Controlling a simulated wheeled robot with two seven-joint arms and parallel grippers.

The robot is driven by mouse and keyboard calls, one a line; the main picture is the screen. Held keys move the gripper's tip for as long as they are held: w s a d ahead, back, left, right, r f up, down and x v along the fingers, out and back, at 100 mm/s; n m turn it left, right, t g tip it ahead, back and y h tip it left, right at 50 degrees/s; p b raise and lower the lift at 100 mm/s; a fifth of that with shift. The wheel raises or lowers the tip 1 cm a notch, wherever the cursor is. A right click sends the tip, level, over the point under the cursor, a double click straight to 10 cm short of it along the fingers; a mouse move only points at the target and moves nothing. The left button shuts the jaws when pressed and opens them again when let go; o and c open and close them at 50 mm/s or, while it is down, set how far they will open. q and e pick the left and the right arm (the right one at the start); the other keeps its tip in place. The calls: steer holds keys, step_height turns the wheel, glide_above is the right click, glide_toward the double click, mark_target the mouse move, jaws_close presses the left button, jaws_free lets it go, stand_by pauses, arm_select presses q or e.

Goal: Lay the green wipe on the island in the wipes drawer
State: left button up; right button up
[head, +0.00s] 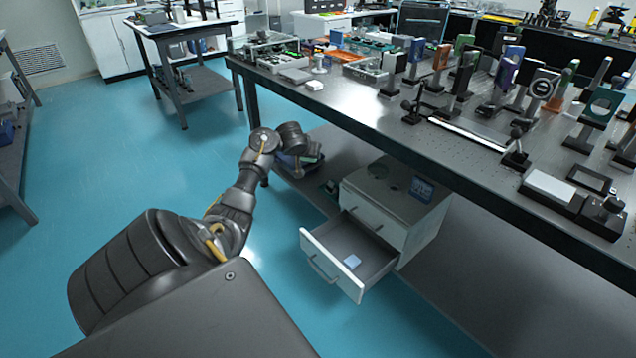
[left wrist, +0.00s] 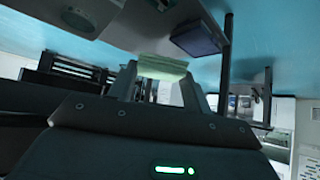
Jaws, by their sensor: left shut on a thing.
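The green wipe (left wrist: 162,67), pale green and folded, is between the fingertips of my left gripper (left wrist: 160,72) in the left wrist view. The gripper is shut on it. In the head view my left arm reaches forward to the near edge of the long optical table; its wrist hides the fingers and the wipe cannot be made out. An open drawer (head: 331,272) juts from a white cabinet (head: 408,208) under the table, to the right of and below my wrist. My right gripper is not in view.
The long optical table (head: 345,105) overhangs the cabinet and is crowded with optical mounts. A grey cart (head: 172,30) stands at the back left. The blue floor (head: 120,150) left of the table is clear.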

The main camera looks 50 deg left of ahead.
arm_select(q)
steer(key=s+a+r+n+g+y, duration=0.1)
steer(key=s+a+n+g+y, duration=0.15)
steer(key=s+n, duration=0.5)
steer(key=w+d+r+m+t+h, duration=0.15)
steer(key=d+m, duration=0.25)
steer(key=d, duration=1.2)
steer(key=w+d+m+t+h, duration=0.15)
steer(key=d+m, duration=0.25)
steer(key=d, duration=1.2)
steer(key=s+d+r+m+h, duration=0.2)
steer(key=d+r+m, duration=0.1)
steer(key=d, duration=0.6)
steer(key=s+d+r+m+t+h, duration=0.1)
steer(key=d+r+m+h, duration=0.1)
steer(key=d, duration=0.7)
steer(key=shift+s+d+r+m+h, duration=0.35)
steer(key=shift+r+m, duration=0.5)
